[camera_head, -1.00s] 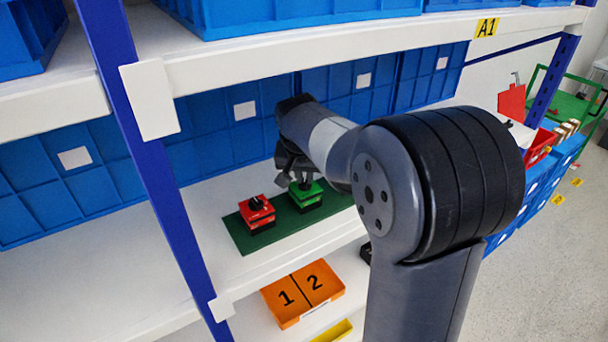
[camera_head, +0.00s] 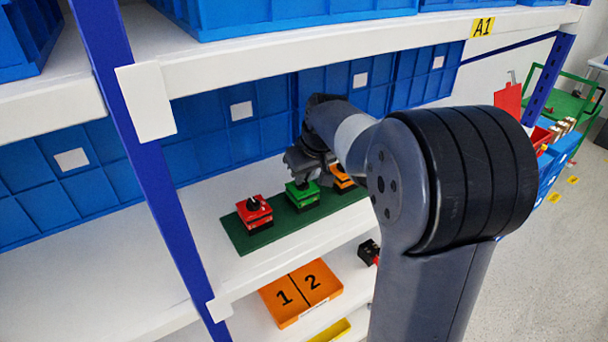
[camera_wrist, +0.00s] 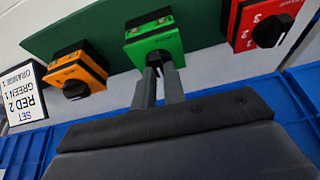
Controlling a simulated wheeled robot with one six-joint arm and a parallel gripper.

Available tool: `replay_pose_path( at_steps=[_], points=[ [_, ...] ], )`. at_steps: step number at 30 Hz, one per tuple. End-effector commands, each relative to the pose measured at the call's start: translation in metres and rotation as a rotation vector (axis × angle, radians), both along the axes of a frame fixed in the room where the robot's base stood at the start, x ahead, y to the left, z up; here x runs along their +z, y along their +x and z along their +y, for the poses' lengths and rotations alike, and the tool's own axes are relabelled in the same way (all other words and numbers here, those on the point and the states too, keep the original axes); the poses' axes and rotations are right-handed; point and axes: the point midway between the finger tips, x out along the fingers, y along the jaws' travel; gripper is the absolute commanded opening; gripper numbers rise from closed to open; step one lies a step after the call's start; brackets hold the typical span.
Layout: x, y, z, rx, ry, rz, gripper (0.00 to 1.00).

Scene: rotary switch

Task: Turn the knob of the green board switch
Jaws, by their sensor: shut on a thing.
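The green board switch (camera_head: 302,194) stands on a dark green mat between a red and an orange switch. In the wrist view the green switch (camera_wrist: 154,45) is at the top centre, and its black knob (camera_wrist: 156,59) is mostly hidden between the fingers. My gripper (camera_wrist: 160,72) has its two fingers closed around this knob. In the head view my gripper (camera_head: 304,172) is just above the green switch, its fingertips hard to make out.
The red switch (camera_head: 254,214) is at left and the orange switch (camera_head: 342,178) at right, close by. A sign (camera_wrist: 25,98) reads SET RED 2, GREEN 1, ORANGE 1. Blue bins (camera_head: 215,130) line the back, and a shelf (camera_head: 330,50) runs overhead.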

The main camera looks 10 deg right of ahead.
Motion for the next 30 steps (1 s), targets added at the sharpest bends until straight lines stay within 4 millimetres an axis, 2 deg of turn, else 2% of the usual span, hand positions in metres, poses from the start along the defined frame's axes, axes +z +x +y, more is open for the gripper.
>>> replay_pose_path(
  at_steps=[16, 17, 24, 30],
  points=[
    [0.0011, 0.0007, -0.0003, 0.027, -0.001, -0.002, 0.00],
    [0.0011, 0.0007, -0.0002, 0.026, 0.000, -0.002, 0.13],
    [0.0006, 0.0004, -0.0002, 0.026, 0.000, -0.001, 0.33],
    [0.0003, 0.0003, -0.0002, 0.026, 0.000, 0.000, 0.33]
  ],
)
